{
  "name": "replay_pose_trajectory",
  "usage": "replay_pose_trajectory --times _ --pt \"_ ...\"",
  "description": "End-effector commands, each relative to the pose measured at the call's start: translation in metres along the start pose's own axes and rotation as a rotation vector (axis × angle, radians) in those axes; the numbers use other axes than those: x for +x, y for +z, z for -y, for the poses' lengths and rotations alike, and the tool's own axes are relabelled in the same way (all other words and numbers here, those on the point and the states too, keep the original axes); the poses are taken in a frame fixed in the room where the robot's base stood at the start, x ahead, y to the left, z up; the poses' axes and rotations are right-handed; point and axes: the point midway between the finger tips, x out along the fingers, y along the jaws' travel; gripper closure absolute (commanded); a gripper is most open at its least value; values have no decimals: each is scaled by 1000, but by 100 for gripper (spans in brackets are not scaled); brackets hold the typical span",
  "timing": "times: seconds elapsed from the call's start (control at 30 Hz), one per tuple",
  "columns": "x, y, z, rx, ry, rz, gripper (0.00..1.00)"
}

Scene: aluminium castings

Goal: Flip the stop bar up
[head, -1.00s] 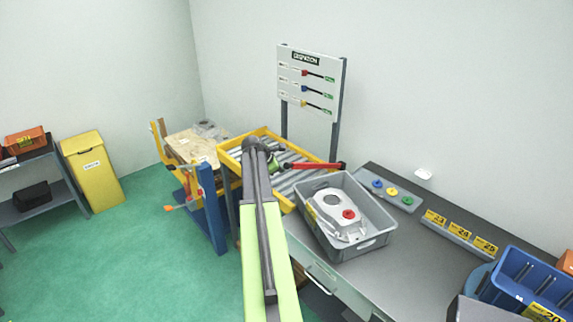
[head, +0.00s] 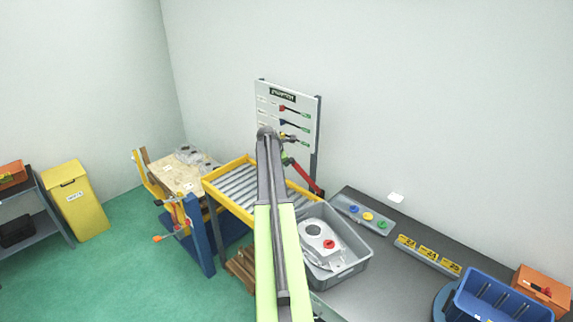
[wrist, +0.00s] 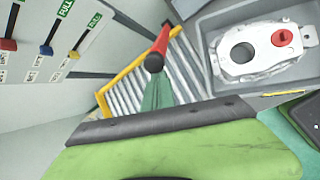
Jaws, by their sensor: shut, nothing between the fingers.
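The red stop bar (head: 308,177) stands at the right end of the roller conveyor (head: 236,187), beside the grey bin. It is tilted, with its free end raised up and to the left and its lower right end by the bin. In the wrist view the red bar (wrist: 161,40) ends in a black cap (wrist: 154,63). My gripper (wrist: 155,84) is shut and empty, its green fingers at or just under that cap; I cannot tell whether they touch. In the head view my arm hides most of the gripper.
A grey bin (head: 350,262) holding a casting (head: 318,238) sits right of the conveyor. A board with coloured sliders (head: 303,100) stands behind. Coloured buttons (head: 367,216) and a blue bin (head: 500,297) are further right on the bench.

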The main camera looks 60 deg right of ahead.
Motion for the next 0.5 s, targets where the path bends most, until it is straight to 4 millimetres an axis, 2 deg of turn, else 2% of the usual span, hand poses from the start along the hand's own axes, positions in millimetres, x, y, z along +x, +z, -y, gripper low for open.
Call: replay_pose_trajectory --times 0.5 --pt "-7 -11 -9 -15 8 -6 100"
